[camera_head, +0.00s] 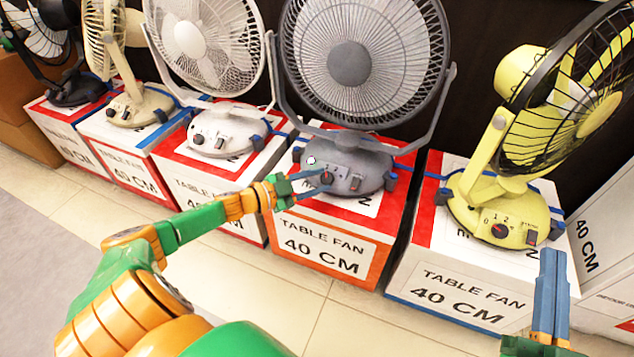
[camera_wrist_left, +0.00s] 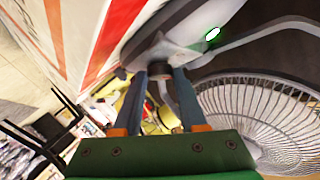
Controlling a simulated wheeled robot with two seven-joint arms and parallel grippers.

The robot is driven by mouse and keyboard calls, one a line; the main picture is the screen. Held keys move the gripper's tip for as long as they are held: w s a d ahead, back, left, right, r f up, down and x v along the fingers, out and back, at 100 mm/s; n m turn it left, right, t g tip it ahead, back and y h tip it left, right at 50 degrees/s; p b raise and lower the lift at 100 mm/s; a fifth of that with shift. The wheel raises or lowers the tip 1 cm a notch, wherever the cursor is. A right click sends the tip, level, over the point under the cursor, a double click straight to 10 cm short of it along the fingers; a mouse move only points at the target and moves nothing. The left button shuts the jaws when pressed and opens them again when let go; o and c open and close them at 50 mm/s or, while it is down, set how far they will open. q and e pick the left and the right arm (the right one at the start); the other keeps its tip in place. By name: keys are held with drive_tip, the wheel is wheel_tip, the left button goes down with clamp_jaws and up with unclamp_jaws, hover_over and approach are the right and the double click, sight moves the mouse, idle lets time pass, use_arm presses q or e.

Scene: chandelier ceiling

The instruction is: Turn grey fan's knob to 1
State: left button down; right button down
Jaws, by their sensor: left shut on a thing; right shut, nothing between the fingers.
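The grey fan (camera_head: 346,160) stands on a red and white box in the middle of the head view. Its round knob (camera_head: 327,177) is on the front of the base. My left gripper (camera_head: 318,181) reaches the base from the left and is shut on the knob. In the left wrist view, the knob (camera_wrist_left: 158,70) lies between the fingertips of my left gripper (camera_wrist_left: 159,75). The exact dial setting is too small to read. My right gripper (camera_head: 552,285) is shut and empty at the lower right, in front of the yellow fan's box.
A yellow fan (camera_head: 502,205) stands on a box (camera_head: 470,290) to the right. A white fan (camera_head: 222,130), a beige fan (camera_head: 135,103) and a black fan (camera_head: 75,88) stand on boxes to the left. The tiled floor (camera_head: 270,300) in front is clear.

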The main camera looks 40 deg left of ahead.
idle(0.3)
use_arm(q)
drive_tip(key=shift+c, duration=2.3)
unclamp_jaws()
